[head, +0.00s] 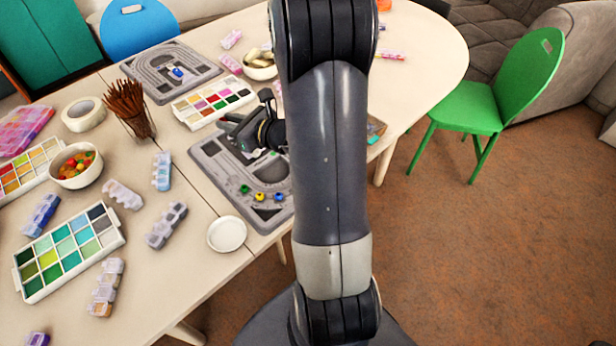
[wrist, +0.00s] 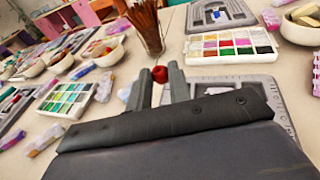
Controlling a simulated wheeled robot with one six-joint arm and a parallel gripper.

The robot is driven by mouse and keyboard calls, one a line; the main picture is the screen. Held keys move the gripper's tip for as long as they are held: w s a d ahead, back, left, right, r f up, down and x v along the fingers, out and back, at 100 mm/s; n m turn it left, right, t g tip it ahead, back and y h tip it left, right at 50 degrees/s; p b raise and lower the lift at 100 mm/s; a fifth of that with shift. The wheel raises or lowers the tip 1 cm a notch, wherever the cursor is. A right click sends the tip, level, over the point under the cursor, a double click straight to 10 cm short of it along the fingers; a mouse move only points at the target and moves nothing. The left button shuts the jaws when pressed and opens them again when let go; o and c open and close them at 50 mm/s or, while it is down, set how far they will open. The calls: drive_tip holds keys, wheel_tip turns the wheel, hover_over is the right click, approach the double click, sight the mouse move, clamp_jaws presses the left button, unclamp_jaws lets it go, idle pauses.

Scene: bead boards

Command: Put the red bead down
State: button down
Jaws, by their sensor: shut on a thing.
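My gripper (wrist: 159,82) is shut on the red bead (wrist: 160,73), which shows round and glossy between the fingertips in the wrist view. In the head view my gripper (head: 236,124) is over the far part of the near grey bead board (head: 213,163), and I cannot make out the red bead there. A green bead (head: 244,188), a yellow bead (head: 259,196) and a blue bead (head: 278,197) are on this board's near part. My arm hides the board's right side.
A paint palette (head: 213,101) lies just beyond the near board. A cup of brown sticks (head: 137,124) stands to its left. A white dish (head: 227,234) lies near the table edge. A second grey board (head: 150,72) lies farther back. Bare tabletop (head: 195,215) shows left of the near board.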

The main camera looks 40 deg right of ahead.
drive_tip(key=s+d+f+y+b, duration=0.1)
drive_tip(key=s+d+f+b, duration=0.1)
drive_tip(key=s+d, duration=0.5)
drive_tip(key=s+d+f+n+b, duration=0.1)
drive_tip(key=s+d+f+b, duration=0.2)
drive_tip(key=s+d, duration=0.4)
drive_tip(key=shift+s+f+g+y, duration=0.3)
drive_tip(key=shift+s+f+y, duration=0.1)
drive_tip(key=shift+s, duration=0.6)
drive_tip(key=shift+f+b, duration=0.6)
drive_tip(key=shift+f, duration=4.2)
drive_tip(key=shift+f, duration=0.1)
drive_tip(key=shift+a+f, duration=0.1)
drive_tip(key=shift+f, duration=0.1)
drive_tip(key=c, duration=1.3)
unclamp_jaws()
drive_tip(key=shift+r, duration=0.1)
